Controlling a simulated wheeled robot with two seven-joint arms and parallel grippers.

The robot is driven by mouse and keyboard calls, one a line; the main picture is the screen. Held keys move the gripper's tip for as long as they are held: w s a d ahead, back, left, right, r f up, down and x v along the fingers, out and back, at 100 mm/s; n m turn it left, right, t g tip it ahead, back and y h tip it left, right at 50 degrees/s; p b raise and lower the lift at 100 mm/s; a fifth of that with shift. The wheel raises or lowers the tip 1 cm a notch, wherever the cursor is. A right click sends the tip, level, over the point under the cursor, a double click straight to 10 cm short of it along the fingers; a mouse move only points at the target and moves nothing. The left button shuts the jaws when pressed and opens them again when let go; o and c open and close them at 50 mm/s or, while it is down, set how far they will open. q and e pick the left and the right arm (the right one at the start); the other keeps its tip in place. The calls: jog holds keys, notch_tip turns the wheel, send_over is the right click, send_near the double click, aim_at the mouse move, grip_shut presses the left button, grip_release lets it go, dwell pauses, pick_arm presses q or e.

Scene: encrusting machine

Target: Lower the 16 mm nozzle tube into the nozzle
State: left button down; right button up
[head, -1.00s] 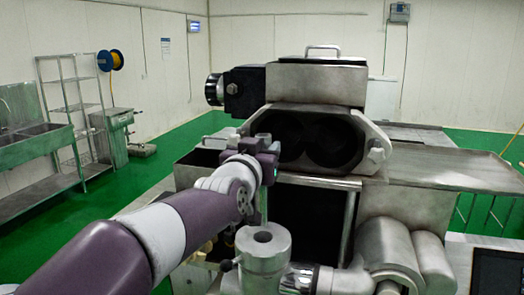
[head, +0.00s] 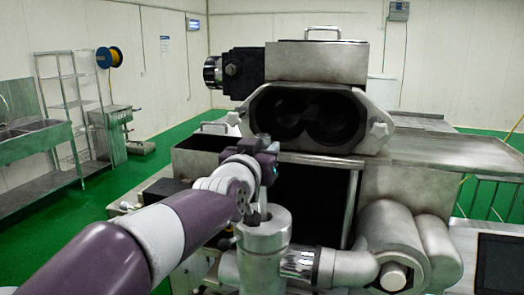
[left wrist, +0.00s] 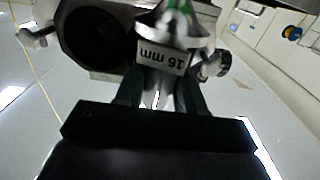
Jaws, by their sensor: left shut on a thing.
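In the left wrist view the tube's white "16 mm" label (left wrist: 161,61) appears upside down between the two dark fingers (left wrist: 160,95). The nozzle (head: 263,237) is an upright metal cylinder with a round opening on top. The tube's lower end and my fingertips are at its mouth and cover most of the opening. I cannot tell how far the tube is inside. My right gripper is not in view.
The encrusting machine (head: 315,62) stands right behind the nozzle, with twin round openings and a side tray (head: 455,150). A metal elbow pipe (head: 340,266) joins the nozzle on the right. Shelves (head: 75,110) and a sink (head: 35,140) stand far left.

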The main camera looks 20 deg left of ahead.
aim_at(262, 195)
pick_arm(q)
jog(key=shift+f, duration=0.3)
notch_tip(262, 195, down, 9)
jog(key=b, duration=0.9)
jog(key=shift+f, duration=0.15)
dwell(0.4)
jog(key=shift+c, duration=2)
grip_release()
